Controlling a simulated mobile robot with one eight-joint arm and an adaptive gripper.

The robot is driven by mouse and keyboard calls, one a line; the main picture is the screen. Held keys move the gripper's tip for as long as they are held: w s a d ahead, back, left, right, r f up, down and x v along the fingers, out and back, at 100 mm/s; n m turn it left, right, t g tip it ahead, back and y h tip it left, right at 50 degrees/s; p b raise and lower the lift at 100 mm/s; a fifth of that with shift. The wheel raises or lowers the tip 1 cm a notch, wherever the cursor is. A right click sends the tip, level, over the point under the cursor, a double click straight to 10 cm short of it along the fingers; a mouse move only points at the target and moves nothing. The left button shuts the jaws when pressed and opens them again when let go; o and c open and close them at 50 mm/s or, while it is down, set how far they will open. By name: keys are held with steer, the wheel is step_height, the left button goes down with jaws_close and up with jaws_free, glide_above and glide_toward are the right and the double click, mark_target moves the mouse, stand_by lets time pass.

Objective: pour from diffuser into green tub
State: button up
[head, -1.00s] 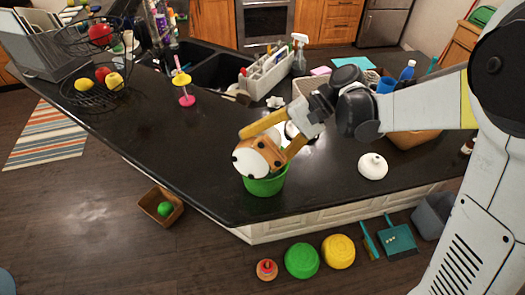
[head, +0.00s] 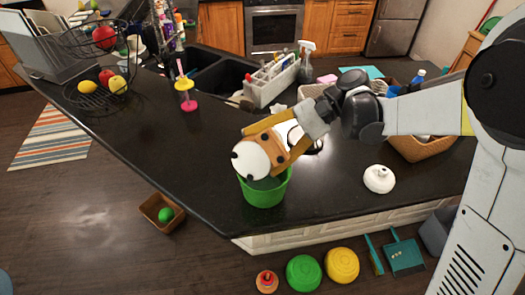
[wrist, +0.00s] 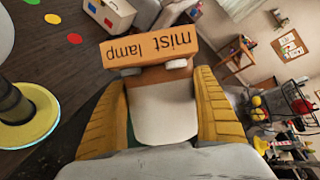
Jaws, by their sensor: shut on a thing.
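The diffuser (head: 257,158) is white with a wood-coloured band and is tipped on its side, its far end pointing down and left over the green tub (head: 265,194). The tub stands on the black counter near its front edge. My gripper (head: 280,138) is shut on the diffuser. In the wrist view the diffuser (wrist: 163,110) sits between my two yellow fingers, and its orange part (wrist: 148,47) reads "mist lamp" upside down. Whether anything is flowing out, or what lies in the tub, I cannot tell.
A white rounded lid-like piece (head: 379,179) lies on the counter to the right, near a wicker basket (head: 425,147). A pink and yellow stand (head: 186,95) and a grey caddy (head: 272,82) are behind. The counter left of the tub is clear.

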steer(key=shift+w, duration=0.1)
stand_by(0.4)
steer(key=shift+w+d+r+b, duration=0.1)
steer(key=shift+w+b, duration=0.15)
steer(key=shift+b, duration=0.35)
steer(key=shift+w+r+g, duration=0.1)
steer(key=shift+g, duration=0.2)
steer(key=shift+m+y, duration=0.3)
steer(key=shift+w+d+g+b, duration=0.1)
steer(key=shift+w+g+b, duration=0.2)
steer(key=shift+b, duration=0.3)
steer(key=shift+r, duration=0.1)
